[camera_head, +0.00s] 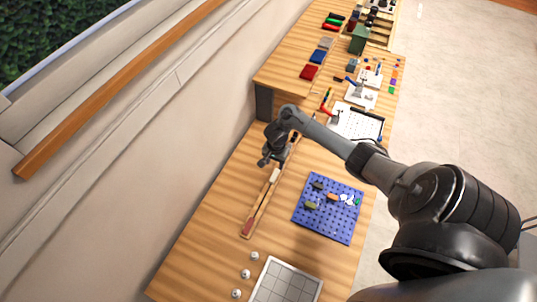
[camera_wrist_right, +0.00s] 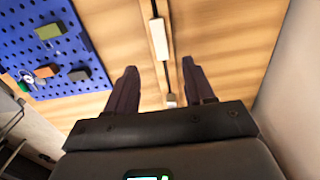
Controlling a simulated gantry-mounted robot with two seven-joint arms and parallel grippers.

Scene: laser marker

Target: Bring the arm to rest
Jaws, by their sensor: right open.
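My right gripper (camera_head: 265,160) hangs from my right arm over the wooden table (camera_head: 215,235). It is above the far end of a long narrow wooden strip (camera_head: 258,208). In the right wrist view the two dark fingers of the right gripper (camera_wrist_right: 159,66) are spread apart with no object held between them. A white block (camera_wrist_right: 158,40) on a thin dark line shows past the gap, and a small grey piece (camera_wrist_right: 171,99) shows nearer. The white block (camera_head: 274,175) also shows in the head view. My left gripper is not in view.
A blue pegboard (camera_head: 333,232) with small coloured blocks lies right of the strip. A gridded white tray (camera_head: 287,282) and several small white knobs are near the front. A white sheet (camera_head: 358,123) and a raised shelf lie beyond. The table left of the strip is bare.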

